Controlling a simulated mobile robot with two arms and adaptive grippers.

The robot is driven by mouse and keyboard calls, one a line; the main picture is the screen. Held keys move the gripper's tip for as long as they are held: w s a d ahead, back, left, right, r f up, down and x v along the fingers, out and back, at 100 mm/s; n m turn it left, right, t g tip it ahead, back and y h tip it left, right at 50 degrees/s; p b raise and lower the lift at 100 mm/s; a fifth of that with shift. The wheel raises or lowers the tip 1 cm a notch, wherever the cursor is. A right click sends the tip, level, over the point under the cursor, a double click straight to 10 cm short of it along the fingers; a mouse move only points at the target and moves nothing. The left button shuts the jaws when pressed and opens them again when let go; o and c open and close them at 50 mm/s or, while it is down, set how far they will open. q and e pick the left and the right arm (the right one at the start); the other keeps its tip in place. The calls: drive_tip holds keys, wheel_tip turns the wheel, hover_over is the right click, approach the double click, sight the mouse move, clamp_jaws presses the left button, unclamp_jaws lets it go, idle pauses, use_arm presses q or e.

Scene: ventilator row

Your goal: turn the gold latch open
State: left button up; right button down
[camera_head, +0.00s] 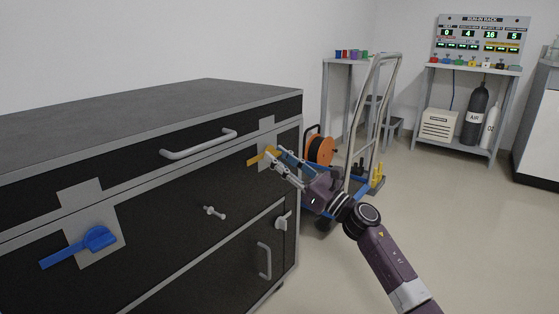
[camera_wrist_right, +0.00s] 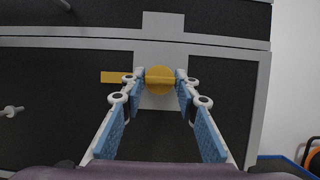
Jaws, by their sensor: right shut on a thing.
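The gold latch (camera_head: 257,160) is on a grey plate on the front of the dark cabinet (camera_head: 150,175), near its right end. Its handle points left and lies about level. In the right wrist view the gold latch (camera_wrist_right: 112,77) shows a flat arm to the left and a round hub between my fingers. My right gripper (camera_head: 276,153) is at the latch, its blue-padded fingers shut on the latch's hub part; it also shows in the right wrist view (camera_wrist_right: 160,80). My left gripper is not in view.
A blue latch (camera_head: 97,239) is on the cabinet's left. A bar handle (camera_head: 200,145), small knob (camera_head: 214,212), white catch (camera_head: 282,220) and door handle (camera_head: 264,260) project from the front. A hand trolley (camera_head: 371,125) stands behind my right arm. Floor at right is clear.

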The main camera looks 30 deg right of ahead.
drive_tip(key=c, duration=1.5)
unclamp_jaws()
drive_tip(key=v, duration=1.2)
